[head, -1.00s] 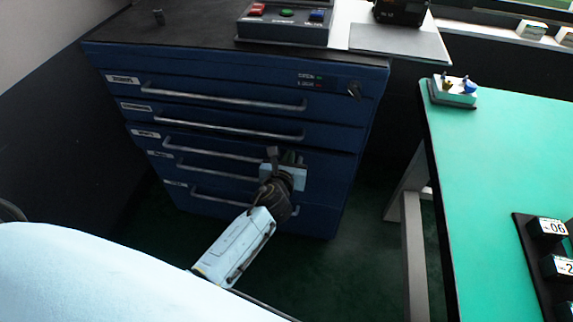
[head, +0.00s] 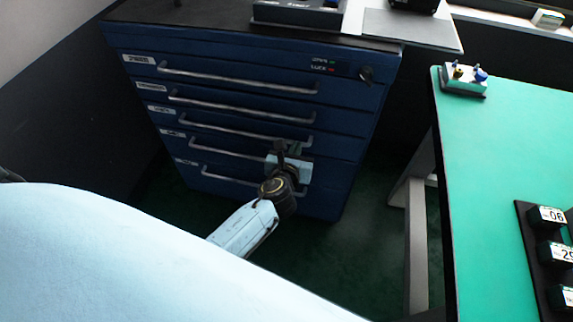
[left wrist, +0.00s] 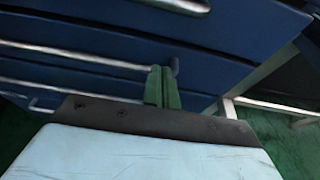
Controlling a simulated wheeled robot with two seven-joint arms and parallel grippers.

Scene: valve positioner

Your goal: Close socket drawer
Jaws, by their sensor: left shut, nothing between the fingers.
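The blue cabinet (head: 345,125) has a stack of drawers with long silver handles and small white labels, too blurred to read. I cannot tell by label which is the socket drawer. All drawer fronts look about flush. My left gripper (head: 294,149) is in front of the right part of the lower drawers, near the right end of the third handle (head: 235,132). In the left wrist view its green fingers (left wrist: 162,86) are together and empty, beside the end of a handle (left wrist: 90,57). I cannot tell whether they touch the front. My right gripper is out of view.
A green-topped table (head: 500,150) stands to the right, with a small block (head: 463,83) and a black rack (head: 535,255) on it. A key switch (head: 366,75) is at the cabinet's upper right. Dark green floor lies between cabinet and table.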

